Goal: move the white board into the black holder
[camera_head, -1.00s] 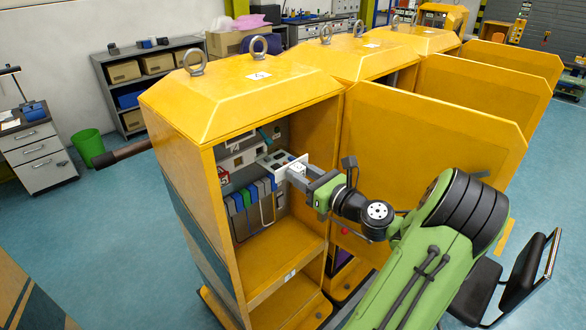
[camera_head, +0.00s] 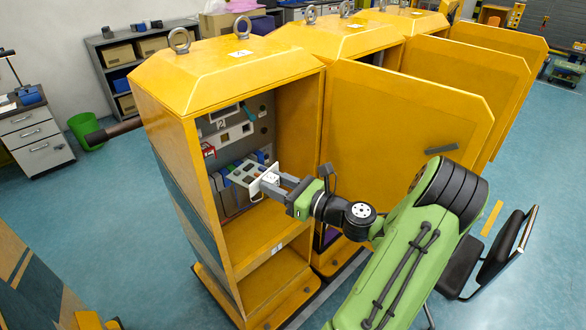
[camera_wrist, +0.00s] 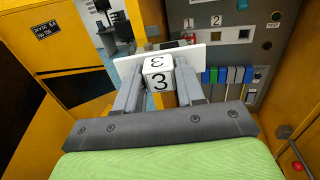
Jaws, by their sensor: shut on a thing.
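The white board (camera_head: 264,186) is a flat plate with cut-outs, and a white cube grip on it is marked 3 (camera_wrist: 159,80). My gripper (camera_head: 272,180) is shut on this cube, with a finger on each side in the wrist view. The board is held up at the mouth of the open yellow cabinet, in front of the row of blue and grey blocks. In the wrist view the board's edge (camera_wrist: 205,53) spans ahead of the fingers and hides part of the panel. I cannot make out the black holder for certain.
The cabinet's back panel (camera_wrist: 240,52) has openings marked 1 and 2, with blue and green blocks (camera_wrist: 225,75) below. The yellow side wall (camera_head: 176,150) and the open door (camera_head: 410,125) flank the space. A black chair (camera_head: 490,255) stands at the right.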

